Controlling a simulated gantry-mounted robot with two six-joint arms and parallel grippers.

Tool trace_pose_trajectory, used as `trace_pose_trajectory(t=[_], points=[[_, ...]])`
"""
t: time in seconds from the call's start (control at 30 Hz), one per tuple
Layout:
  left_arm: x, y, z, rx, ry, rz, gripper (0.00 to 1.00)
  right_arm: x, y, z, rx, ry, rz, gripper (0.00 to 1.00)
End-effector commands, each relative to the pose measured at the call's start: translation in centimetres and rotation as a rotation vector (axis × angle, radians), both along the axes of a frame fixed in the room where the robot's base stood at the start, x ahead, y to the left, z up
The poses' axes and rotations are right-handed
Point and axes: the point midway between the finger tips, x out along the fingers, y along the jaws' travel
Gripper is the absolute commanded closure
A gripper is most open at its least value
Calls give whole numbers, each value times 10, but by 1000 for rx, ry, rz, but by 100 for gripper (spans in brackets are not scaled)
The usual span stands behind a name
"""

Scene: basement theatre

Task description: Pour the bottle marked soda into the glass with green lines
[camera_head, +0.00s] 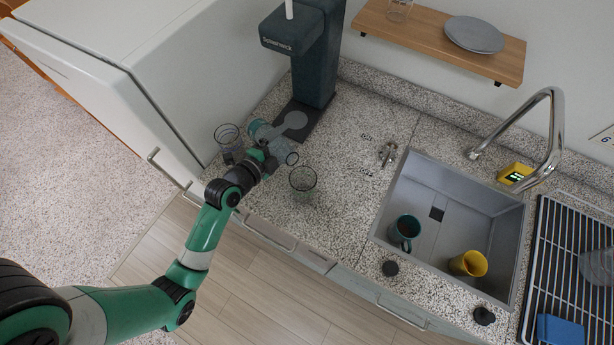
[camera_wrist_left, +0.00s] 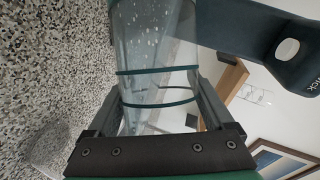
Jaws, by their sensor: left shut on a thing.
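My left gripper (camera_head: 268,156) is shut on a clear vessel with green bands (camera_head: 281,147), near the foot of the dark dispenser. The vessel looks tilted, with a teal end at the upper left. In the left wrist view this clear vessel (camera_wrist_left: 150,48) shows two dark green bands between the fingers (camera_wrist_left: 160,106). I see no soda marking on it and cannot tell whether it is the glass or the bottle. A clear tumbler with a greenish rim (camera_head: 303,182) stands just right of the gripper. Another clear glass with dark lines (camera_head: 228,136) stands to its left.
The dark dispenser (camera_head: 316,55) stands behind the gripper. Right of it are a sink (camera_head: 440,180) with a teal mug (camera_head: 404,230) and a yellow mug (camera_head: 468,263), a faucet (camera_head: 554,125) and a rack (camera_head: 560,240).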

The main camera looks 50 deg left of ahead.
Motion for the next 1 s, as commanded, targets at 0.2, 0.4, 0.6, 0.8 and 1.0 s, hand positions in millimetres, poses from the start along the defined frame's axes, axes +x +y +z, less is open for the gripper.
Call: trace_pose_trajectory(t=[0.2, 0.4, 0.6, 0.8, 1.0], points=[[-2, 3, 11, 104, -9, 7, 100, 0, 0, 1, 0, -1, 0, 0], [-1, 0, 17, 159, -12, 4, 100, 0, 0, 0, 0, 0, 0, 0], [0, -2, 20, 193, -13, 0, 100, 0, 0, 0, 0, 0, 0, 0], [0, -4, 23, 217, -16, -1, 100, 0, 0, -1, 0, 0, 0, 0], [1, -4, 25, 243, -19, -3, 100, 0, 0, -1, 0, 0, 0, 0]])
